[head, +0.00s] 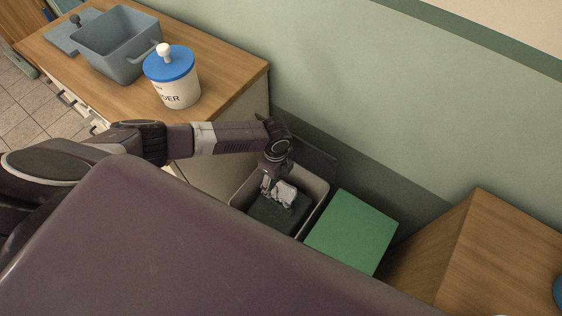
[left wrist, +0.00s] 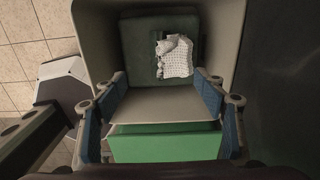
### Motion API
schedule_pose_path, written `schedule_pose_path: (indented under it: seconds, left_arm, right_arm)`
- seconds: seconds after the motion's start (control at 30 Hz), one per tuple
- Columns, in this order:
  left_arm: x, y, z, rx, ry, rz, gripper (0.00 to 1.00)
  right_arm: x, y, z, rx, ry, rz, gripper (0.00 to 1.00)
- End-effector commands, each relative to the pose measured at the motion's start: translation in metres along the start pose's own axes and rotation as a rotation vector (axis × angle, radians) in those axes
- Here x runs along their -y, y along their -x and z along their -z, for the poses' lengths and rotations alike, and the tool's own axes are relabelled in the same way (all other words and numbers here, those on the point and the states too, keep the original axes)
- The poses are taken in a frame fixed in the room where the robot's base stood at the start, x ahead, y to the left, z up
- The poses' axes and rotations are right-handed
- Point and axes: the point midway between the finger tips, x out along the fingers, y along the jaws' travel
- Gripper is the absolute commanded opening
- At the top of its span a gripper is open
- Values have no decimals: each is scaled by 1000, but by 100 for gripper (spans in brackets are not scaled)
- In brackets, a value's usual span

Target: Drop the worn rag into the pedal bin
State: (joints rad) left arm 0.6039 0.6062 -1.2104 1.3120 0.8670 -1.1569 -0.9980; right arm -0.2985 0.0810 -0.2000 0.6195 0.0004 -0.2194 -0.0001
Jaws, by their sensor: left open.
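The pedal bin (head: 319,190) stands open on the floor, its dark lid (head: 314,158) raised at the back. The worn rag (head: 285,194), pale and crumpled, is inside the bin's opening. In the left wrist view the rag (left wrist: 177,58) shows over a dark green surface within the bin walls (left wrist: 225,35), apart from both fingers. I cannot tell whether it fully rests on that surface. My left gripper (head: 267,184) is over the bin, pointing down; its blue-padded fingers are spread wide and empty in the left wrist view (left wrist: 160,92). My right gripper is out of view.
A green box (head: 351,232) stands beside the bin, and a wooden cabinet (head: 480,250) is at the right. The counter (head: 228,88) at left holds a blue-lidded powder tub (head: 177,88) and a grey basin (head: 118,62). The green wall closes off the back.

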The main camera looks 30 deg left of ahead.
Motion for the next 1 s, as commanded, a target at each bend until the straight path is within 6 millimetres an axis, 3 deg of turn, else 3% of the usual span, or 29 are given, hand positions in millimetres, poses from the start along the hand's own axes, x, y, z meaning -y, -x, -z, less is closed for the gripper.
schedule_pose_path:
  seconds: [0.6,1.0]
  left_arm:
    - [2,106,0,-1,0,4,65]
    - [1,117,0,0,1,1,65]
  right_arm:
    - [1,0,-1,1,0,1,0]
    - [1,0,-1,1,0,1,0]
